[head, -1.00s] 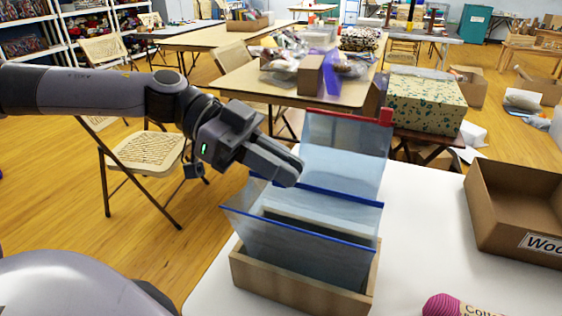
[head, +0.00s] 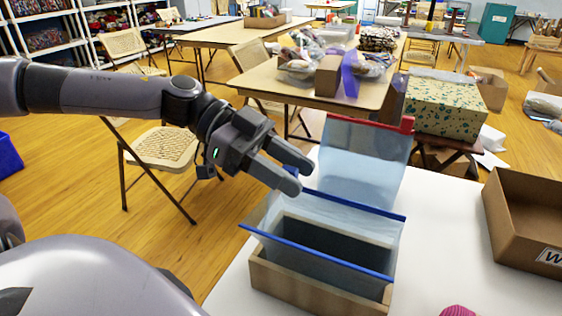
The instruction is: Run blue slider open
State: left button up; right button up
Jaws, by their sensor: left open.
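A clear bag (head: 375,228) with blue strips stands upright in a wooden holder (head: 318,290) on the white table. Its front blue strip (head: 315,252) and rear blue strip (head: 355,205) are apart, with a dark gap between them. A small blue piece (head: 289,168) shows between the fingers of my left gripper (head: 299,177); I cannot tell whether it is the slider. The left gripper is open, its fingertips above the rear strip's left end. A second clear bag (head: 365,160) with a red strip and red end piece (head: 407,124) stands behind. My right gripper is not in view.
An open cardboard box (head: 525,225) with a partly visible label stands on the right of the table. Pink yarn (head: 458,311) lies at the front edge of the view. The white tabletop (head: 440,235) between the holder and the box is clear.

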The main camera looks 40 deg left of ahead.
aim_at(288, 168)
pick_arm(q)
jog(key=shift+p+v, duration=0.7)
jog(key=shift+v, duration=0.65)
jog(key=shift+p+v, duration=0.3)
jog(key=shift+v, duration=1.9)
